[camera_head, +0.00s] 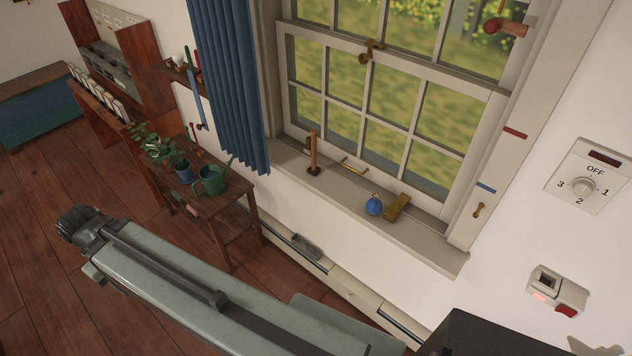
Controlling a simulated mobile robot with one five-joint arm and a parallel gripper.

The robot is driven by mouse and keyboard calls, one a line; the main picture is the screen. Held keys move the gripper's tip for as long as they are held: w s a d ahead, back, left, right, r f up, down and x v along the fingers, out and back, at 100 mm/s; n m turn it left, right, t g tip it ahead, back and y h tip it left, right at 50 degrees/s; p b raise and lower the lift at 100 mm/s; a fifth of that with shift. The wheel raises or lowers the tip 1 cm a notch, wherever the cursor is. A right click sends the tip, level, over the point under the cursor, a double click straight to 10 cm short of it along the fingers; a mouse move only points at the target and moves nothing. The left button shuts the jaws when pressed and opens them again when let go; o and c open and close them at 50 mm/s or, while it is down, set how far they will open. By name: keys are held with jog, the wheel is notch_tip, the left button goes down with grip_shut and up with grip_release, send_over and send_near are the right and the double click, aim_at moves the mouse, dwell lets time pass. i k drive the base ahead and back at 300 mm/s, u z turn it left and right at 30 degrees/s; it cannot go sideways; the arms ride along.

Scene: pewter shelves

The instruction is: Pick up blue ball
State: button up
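A small blue ball (374,205) sits on the window sill (425,244), with what looks like a small loop or cap on its top. It is beside a brass-coloured block (397,207), close on its right. My arm reaches from the bottom of the view toward the left, below and in front of the sill. The dark end of my arm (84,228) is at the left, over the wooden floor and well away from the ball. Gripper fingers cannot be made out there, so its opening does not show.
A wooden stick on a dark base (313,156) stands on the sill left of the ball. A small table (220,205) holds potted plants and a green watering can (211,180). A blue curtain (229,90) hangs left of the window. A baseboard heater (340,288) runs below the sill.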

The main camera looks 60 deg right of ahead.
aim_at(374, 205)
jog(key=z, duration=2.45)
jog(key=k, duration=1.15)
jog(key=u, duration=1.5)
jog(key=i, duration=1.5)
jog(key=z, duration=0.25)
